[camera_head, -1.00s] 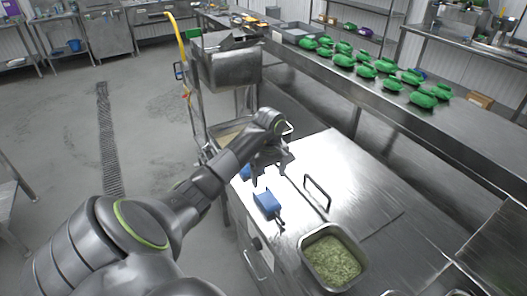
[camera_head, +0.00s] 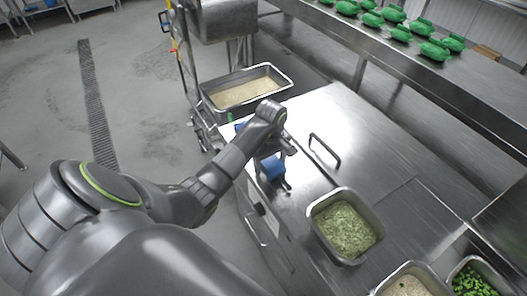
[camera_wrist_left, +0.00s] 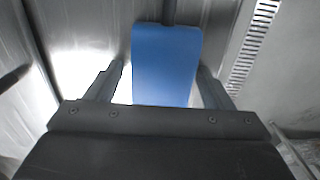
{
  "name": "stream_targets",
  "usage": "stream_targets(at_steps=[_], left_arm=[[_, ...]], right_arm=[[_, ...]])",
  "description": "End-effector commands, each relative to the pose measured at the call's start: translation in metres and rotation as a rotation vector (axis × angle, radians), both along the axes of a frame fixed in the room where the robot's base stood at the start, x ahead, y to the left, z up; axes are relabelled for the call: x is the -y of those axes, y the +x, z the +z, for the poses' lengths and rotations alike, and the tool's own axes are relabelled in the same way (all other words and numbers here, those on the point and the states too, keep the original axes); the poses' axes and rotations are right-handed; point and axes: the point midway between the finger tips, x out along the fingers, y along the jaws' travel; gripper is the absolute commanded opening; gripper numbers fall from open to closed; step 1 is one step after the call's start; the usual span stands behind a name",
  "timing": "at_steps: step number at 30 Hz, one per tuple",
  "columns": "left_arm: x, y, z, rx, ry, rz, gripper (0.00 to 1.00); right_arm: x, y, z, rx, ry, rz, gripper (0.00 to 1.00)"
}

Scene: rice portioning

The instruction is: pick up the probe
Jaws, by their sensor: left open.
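The probe (camera_head: 272,168) has a blue body and a thin dark end and lies on the steel counter near its left edge. My left gripper (camera_head: 272,154) is over it and partly hides it in the head view. In the left wrist view, the probe's blue body (camera_wrist_left: 165,62) shows between the two fingers of the open left gripper (camera_wrist_left: 161,68), with its dark stem at the top. I cannot tell whether the fingers touch it. My right gripper is not in view.
A pan of pale grain (camera_head: 246,90) is on a cart behind. More food pans are at bottom right.

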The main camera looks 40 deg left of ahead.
Motion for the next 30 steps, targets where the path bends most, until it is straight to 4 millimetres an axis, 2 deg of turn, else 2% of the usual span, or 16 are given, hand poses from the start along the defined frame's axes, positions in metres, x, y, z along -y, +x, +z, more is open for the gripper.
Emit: stream_targets(at_steps=[3, 7, 12, 18, 26, 30], left_arm=[[0.002, 0.0, -0.002, 0.0, 0.0, -0.001, 0.76], [0.001, 0.0, -0.001, 0.0, 0.0, -0.001, 0.75], [0.001, 0.0, -0.001, 0.0, 0.0, 0.0, 0.53], [0.001, 0.0, -0.001, 0.0, 0.001, 0.0, 0.28], [0.001, 0.0, 0.001, 0.001, 0.001, 0.0, 0.28], [0.0, 0.002, 0.016, 0.007, 0.003, -0.002, 0.28]], right_arm=[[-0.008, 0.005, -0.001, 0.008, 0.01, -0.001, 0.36], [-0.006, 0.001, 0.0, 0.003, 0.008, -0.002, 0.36], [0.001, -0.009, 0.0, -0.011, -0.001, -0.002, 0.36], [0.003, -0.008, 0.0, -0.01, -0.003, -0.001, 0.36], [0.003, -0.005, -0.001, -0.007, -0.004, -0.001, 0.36], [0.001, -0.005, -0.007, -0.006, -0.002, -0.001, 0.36]])
